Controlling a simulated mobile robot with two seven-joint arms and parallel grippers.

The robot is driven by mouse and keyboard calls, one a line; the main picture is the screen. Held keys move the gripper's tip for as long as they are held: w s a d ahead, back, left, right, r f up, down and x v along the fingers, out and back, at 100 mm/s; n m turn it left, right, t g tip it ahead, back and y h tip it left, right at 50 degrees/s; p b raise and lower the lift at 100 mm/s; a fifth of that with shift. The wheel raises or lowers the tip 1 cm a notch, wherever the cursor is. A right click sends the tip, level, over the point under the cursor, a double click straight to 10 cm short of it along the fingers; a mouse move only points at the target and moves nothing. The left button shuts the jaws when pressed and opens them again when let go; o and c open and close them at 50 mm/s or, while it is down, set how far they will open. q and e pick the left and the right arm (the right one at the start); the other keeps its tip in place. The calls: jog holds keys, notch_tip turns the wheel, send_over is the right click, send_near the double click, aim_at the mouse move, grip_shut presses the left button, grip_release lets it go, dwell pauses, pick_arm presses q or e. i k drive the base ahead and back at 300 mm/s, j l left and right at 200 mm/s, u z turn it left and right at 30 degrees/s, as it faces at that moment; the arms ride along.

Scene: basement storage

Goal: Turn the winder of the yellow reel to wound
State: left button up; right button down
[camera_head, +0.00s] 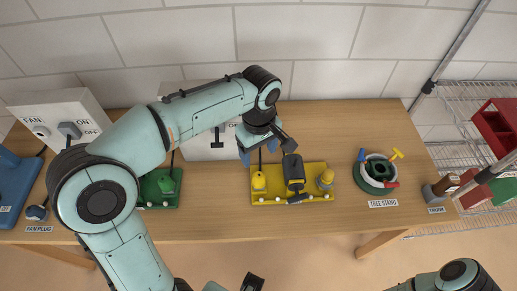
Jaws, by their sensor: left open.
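The yellow unit (279,198) is a flat yellow board on the table, with yellow parts standing at its left and right.
A green unit (167,185) is partly hidden behind my left arm. White switch boxes (60,110) stand at the back. A tree stand (376,187) and trunk piece (431,193) sit on the right. A wire shelf (470,110) adjoins the table. The front table strip is clear.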

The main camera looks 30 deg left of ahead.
aim_at(296, 187)
jog(key=k, duration=1)
